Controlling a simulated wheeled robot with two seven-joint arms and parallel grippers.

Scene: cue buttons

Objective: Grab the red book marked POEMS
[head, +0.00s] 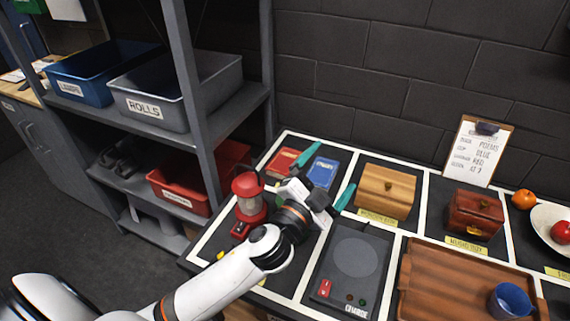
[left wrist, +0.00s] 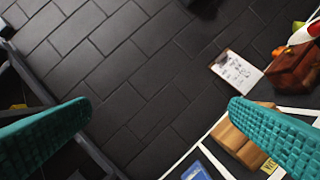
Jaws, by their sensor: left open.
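A red book (head: 282,163) lies in the back left cell of the table, left of a blue book (head: 323,171). Its cover lettering is too small to read. My left gripper (head: 336,166) is open, with teal fingers, and appears above and around the blue book; the left finger partly overlaps the gap between the two books. In the left wrist view the open fingers (left wrist: 160,105) have nothing between them but dark wall. The red book does not show there; a corner of the blue book (left wrist: 194,172) does. My right gripper is not in view.
A red lantern (head: 249,195) stands in front of the red book, close to my left arm. A wooden box (head: 386,192) is right of the books. A grey shelf (head: 235,108) with bins rises at left. A clipboard (head: 478,150) leans on the wall.

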